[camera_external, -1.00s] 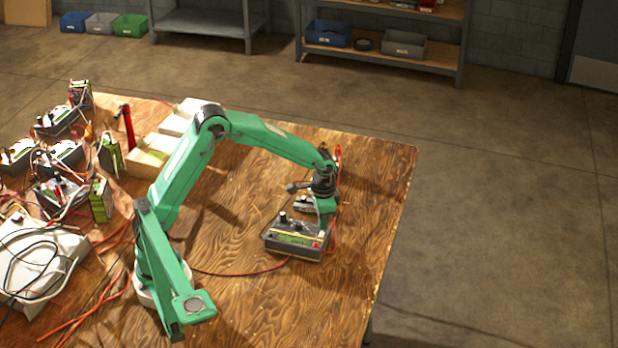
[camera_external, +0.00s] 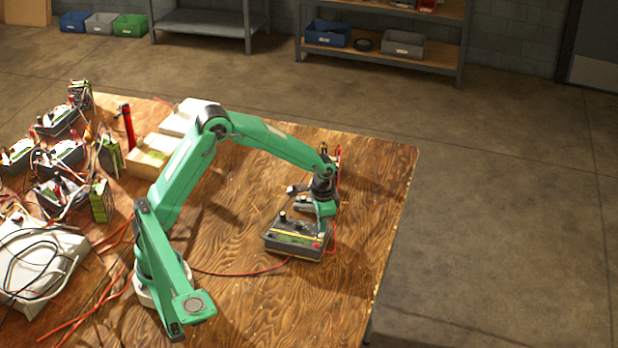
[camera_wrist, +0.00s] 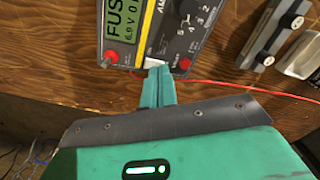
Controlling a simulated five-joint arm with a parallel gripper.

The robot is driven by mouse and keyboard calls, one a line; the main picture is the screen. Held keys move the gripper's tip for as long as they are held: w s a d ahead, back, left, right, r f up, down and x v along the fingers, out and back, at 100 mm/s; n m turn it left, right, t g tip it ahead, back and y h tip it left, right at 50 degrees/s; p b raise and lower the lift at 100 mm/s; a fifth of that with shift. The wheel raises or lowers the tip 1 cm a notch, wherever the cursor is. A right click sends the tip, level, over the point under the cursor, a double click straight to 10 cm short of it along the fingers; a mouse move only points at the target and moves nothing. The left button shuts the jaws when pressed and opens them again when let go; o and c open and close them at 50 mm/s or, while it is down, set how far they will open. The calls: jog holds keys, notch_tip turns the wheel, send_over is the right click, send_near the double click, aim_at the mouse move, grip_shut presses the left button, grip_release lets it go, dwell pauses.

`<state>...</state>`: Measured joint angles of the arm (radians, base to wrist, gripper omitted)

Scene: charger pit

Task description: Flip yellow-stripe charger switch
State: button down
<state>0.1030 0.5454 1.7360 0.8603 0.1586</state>
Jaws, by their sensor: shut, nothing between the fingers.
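The yellow-stripe charger (camera_external: 297,238) is a dark grey box with a yellow stripe, a green display, black knobs and a red button, on the wooden table. In the wrist view its face (camera_wrist: 165,30) shows a green display with "FUS" and "6.9 V", a numbered dial and red terminals. A small white switch (camera_wrist: 156,62) sits at its near edge. My gripper (camera_wrist: 157,70) is shut and empty, its green fingertips at the white switch; I cannot tell if they touch. In the external view my gripper (camera_external: 322,216) is over the charger's right end.
Another grey device (camera_wrist: 272,35) lies to the right in the wrist view, beside a pale tray (camera_wrist: 301,58). A red cable (camera_external: 240,274) runs from the charger across the table. Several chargers and batteries crowd the table's left. The right table edge is close; the table front is clear.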

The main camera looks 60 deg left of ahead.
jog(key=shift+f, duration=0.4)
dwell(0.3)
jog(key=shift+r, duration=3.55)
jog(key=shift+r, duration=0.1)
jog(key=s+a+r+n+t, duration=0.1)
jog(key=s+a+r+t, duration=0.15)
jog(key=s+r, duration=0.75)
jog(key=s+a+r+n+t, duration=0.2)
jog(key=s+t, duration=0.1)
jog(key=s, duration=1.2)
jog(key=shift+a, duration=0.2)
